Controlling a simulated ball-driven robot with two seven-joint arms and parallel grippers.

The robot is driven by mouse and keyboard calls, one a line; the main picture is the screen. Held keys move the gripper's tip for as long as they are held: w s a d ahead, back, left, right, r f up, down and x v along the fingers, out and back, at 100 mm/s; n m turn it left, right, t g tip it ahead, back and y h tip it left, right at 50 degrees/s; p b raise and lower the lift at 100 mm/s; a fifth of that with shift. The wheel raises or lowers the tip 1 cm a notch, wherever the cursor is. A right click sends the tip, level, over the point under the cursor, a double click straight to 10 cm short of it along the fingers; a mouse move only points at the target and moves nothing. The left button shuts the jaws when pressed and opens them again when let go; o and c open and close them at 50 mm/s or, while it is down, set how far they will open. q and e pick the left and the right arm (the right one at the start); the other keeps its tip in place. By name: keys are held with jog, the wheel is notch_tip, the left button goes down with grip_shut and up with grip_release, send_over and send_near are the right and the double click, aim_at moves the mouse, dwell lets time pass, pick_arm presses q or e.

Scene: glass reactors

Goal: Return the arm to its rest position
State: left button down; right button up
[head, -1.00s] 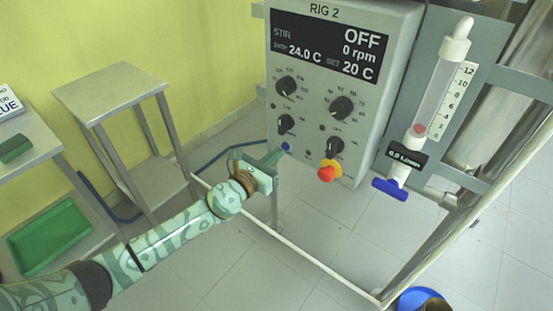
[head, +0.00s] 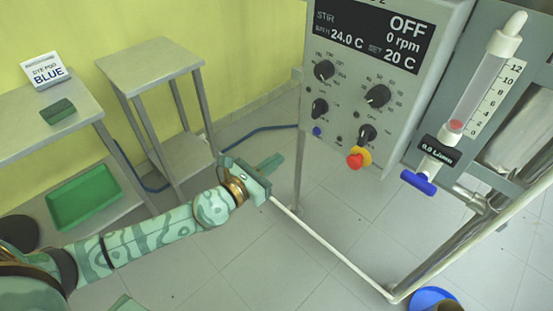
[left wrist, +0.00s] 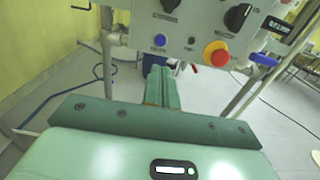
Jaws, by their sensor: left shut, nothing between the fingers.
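My left arm comes in from the lower left in the head view. Its green gripper (head: 272,166) is shut and empty, held in the air in front of and below the RIG 2 control panel (head: 345,84). The fingers are apart from the panel. In the left wrist view the two shut fingers (left wrist: 160,85) point toward the panel's blue button (left wrist: 160,40) and red-and-yellow stop knob (left wrist: 216,54). The panel display reads OFF, 0 rpm, 24.0 C and set 20 C. My right gripper is not in view.
A flowmeter tube with a blue valve handle (head: 418,182) hangs right of the panel. A white frame rail (head: 330,246) runs low across the front. A metal side table (head: 150,64) and a bench with a BLUE sign (head: 46,71) stand left. A green tray (head: 85,197) sits below.

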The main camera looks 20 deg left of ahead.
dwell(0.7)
